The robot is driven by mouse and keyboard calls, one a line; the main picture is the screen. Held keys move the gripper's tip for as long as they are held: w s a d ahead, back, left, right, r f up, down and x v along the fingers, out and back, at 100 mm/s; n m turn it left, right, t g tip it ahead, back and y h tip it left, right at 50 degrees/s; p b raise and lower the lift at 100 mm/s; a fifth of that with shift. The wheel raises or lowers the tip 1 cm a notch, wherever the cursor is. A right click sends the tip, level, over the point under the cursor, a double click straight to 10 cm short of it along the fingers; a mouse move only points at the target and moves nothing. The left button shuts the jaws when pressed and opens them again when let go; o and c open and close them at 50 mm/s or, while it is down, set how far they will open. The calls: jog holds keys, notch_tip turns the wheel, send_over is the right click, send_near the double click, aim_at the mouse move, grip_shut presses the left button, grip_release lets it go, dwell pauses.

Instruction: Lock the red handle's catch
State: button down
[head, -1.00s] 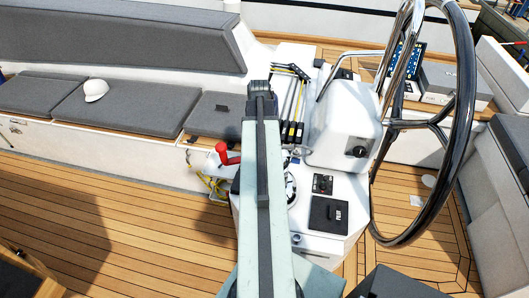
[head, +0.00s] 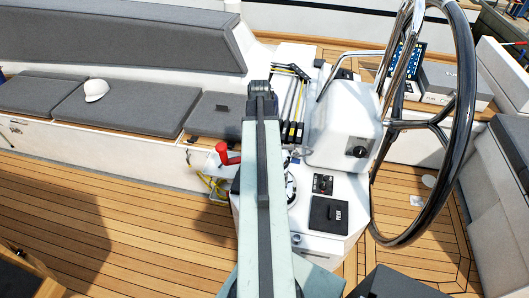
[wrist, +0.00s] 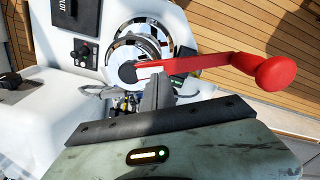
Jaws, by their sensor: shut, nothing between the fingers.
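The red handle (wrist: 215,63) lies across a chrome winch (wrist: 130,30) in the wrist view, its hub end over the winch and its round red knob (wrist: 278,73) out to the right. A pale patch shows on the handle near the hub; I cannot tell if it is the catch or how it is set. My gripper (wrist: 158,88) is shut and empty, its tips just below the handle near the hub. I cannot tell if they touch it. In the head view the red handle (head: 228,156) shows left of my arm, which hides its hub end.
A white console with a switch panel (head: 322,184) and the large black steering wheel (head: 462,110) stand at the right. Ropes with black clutches (head: 291,132) run behind my arm. A white cap (head: 96,90) lies on the grey seat.

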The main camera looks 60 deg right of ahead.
jog(key=shift+f+b, duration=1.2)
dwell(0.5)
notch_tip(320, 180, up, 7)
jog(key=p, duration=0.7)
jog(key=shift+r, duration=0.15)
